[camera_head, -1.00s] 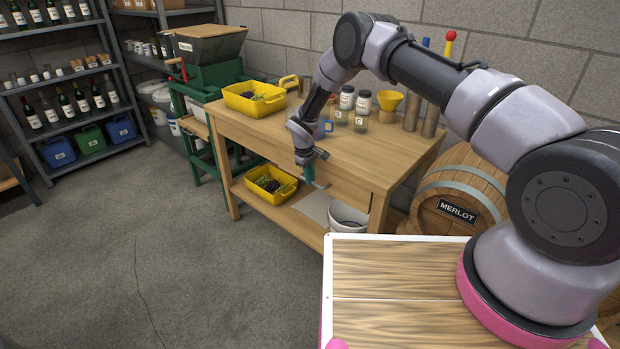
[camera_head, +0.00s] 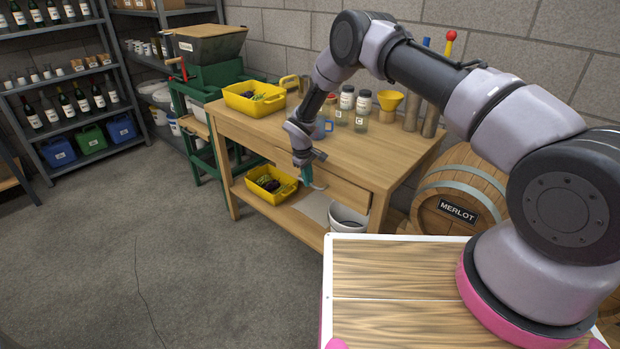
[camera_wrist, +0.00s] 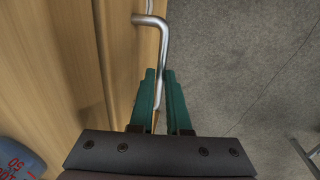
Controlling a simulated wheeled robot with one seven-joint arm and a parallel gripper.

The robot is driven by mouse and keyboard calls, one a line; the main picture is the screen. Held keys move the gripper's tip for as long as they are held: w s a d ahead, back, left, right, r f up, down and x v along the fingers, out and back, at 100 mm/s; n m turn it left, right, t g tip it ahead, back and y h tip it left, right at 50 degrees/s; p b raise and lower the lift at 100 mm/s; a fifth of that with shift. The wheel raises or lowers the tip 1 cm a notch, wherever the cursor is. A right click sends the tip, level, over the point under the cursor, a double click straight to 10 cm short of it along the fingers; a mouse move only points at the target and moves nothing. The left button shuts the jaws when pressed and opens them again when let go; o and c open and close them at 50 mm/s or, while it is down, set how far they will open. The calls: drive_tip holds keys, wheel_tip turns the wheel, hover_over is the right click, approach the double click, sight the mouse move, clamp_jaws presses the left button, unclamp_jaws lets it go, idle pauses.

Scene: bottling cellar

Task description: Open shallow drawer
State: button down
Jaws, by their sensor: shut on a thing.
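The wooden workbench (camera_head: 365,150) has a shallow drawer (camera_head: 345,192) under its top, with a bent metal bar handle (camera_head: 317,187) on its front. In the wrist view the handle (camera_wrist: 163,42) runs down between the two green fingers. My gripper (camera_head: 308,178) is shut on the handle, and the wrist view shows the gripper (camera_wrist: 158,85) from above. The drawer's inside is not visible.
A yellow crate (camera_head: 284,191) and a white bucket (camera_head: 347,219) stand on the bench's lower shelf. A barrel (camera_head: 456,196) is at right. The floor in front is clear.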

drive_tip(key=s+a, duration=1.5)
drive_tip(key=s, duration=0.4)
drive_tip(key=shift+s, duration=0.15)
drive_tip(key=shift+a, duration=0.1)
drive_tip(key=c, duration=0.9)
unclamp_jaws()
drive_tip(key=r, duration=0.3)
drive_tip(key=s+r, duration=0.1)
drive_tip(key=r, duration=0.3)
drive_tip(key=a+r, duration=0.1)
drive_tip(key=r, duration=0.2)
drive_tip(key=shift+s+r, duration=0.3)
drive_tip(key=shift+r, duration=0.05)
